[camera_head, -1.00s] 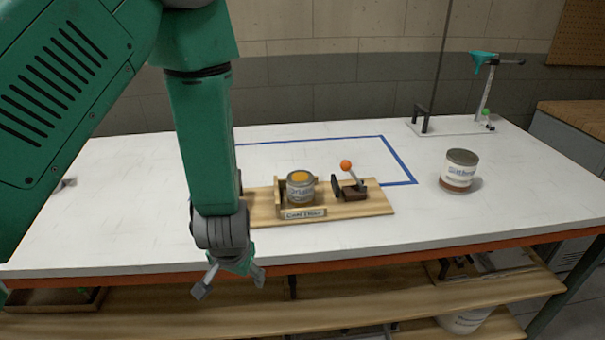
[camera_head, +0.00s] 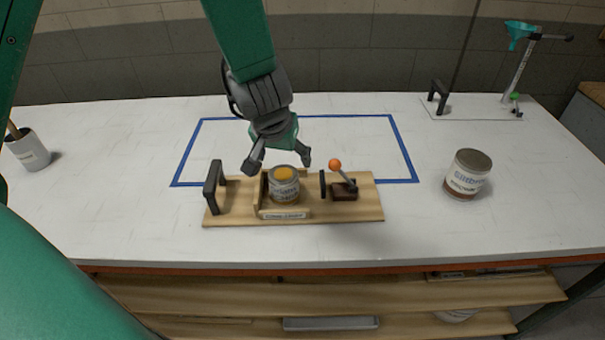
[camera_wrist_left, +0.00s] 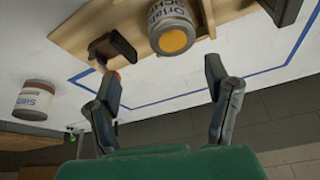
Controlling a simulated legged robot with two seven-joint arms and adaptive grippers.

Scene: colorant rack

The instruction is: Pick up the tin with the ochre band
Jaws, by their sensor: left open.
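A small grey tin (camera_head: 284,191) with an ochre disc on its lid stands upright in a wooden holder (camera_head: 235,212) on the table. In the left wrist view the tin (camera_wrist_left: 170,20) is near the top middle, its ochre disc facing the camera. My left gripper (camera_head: 279,163) is open and empty, just above and behind the tin, its fingers spread to either side. In the left wrist view the tin lies beyond the open fingertips (camera_wrist_left: 163,78), apart from them. My right gripper is not in view.
The holder has a black handle (camera_head: 212,187) at left and an orange-knobbed lever (camera_head: 343,175) at right. A brown-banded tin (camera_head: 467,175) stands further right. A grey cup (camera_head: 29,152) is at far left, a stand (camera_head: 520,75) at back right. Blue tape outlines mostly clear table.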

